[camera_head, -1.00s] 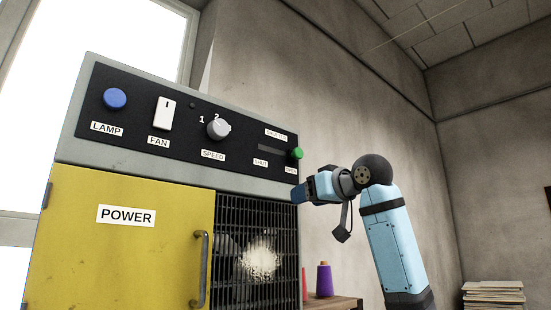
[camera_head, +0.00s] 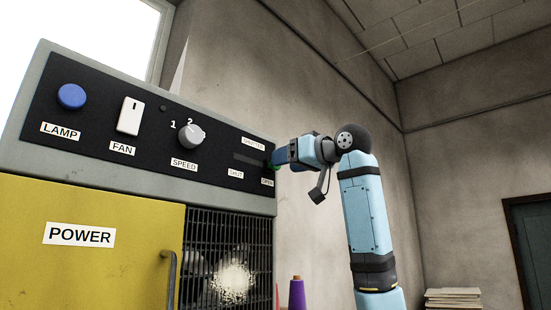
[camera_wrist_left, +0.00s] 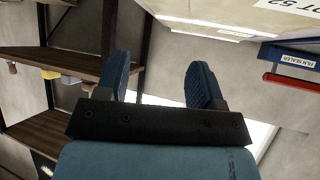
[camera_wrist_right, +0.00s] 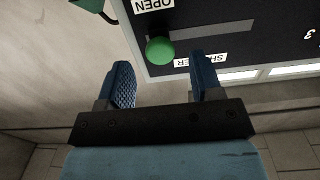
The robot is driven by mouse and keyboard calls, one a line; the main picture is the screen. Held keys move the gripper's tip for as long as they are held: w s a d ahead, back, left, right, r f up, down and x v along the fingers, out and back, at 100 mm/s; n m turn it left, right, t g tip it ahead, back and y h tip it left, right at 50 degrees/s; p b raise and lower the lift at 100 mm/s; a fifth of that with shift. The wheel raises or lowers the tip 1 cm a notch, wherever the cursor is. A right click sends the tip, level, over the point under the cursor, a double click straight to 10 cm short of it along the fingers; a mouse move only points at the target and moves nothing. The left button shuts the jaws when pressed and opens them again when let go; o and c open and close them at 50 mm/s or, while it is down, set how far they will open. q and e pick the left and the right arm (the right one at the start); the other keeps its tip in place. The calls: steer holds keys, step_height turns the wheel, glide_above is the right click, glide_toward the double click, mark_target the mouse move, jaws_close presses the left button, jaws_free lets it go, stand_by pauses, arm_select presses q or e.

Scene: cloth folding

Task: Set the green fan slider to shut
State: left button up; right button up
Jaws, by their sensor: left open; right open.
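The green slider knob (camera_wrist_right: 160,50) sits at the OPEN end of its slot (camera_wrist_right: 222,31) on the black panel (camera_head: 90,150), under a label that partly reads SHUTTER. In the head view the knob (camera_head: 273,160) is mostly hidden by my right gripper (camera_head: 276,155). In the right wrist view my right gripper (camera_wrist_right: 160,82) is open, with the knob between and just beyond its fingertips; I see no clear contact. The SHUT label (camera_head: 236,173) is at the left end of the slot. My left gripper (camera_wrist_left: 156,75) is open and empty, away from the panel.
The panel also has a blue LAMP button (camera_head: 71,96), a white FAN switch (camera_head: 129,115) and a grey SPEED dial (camera_head: 190,135). Below are a yellow POWER door (camera_head: 60,270) and a dark grille (camera_head: 215,225). A purple spool (camera_head: 297,292) stands at lower right.

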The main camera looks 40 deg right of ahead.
steer(key=shift+w+a+p, duration=0.2)
steer(key=shift+w+p, duration=0.35)
steer(key=shift+w, duration=1.6)
steer(key=shift+c, duration=0.4)
jaws_close()
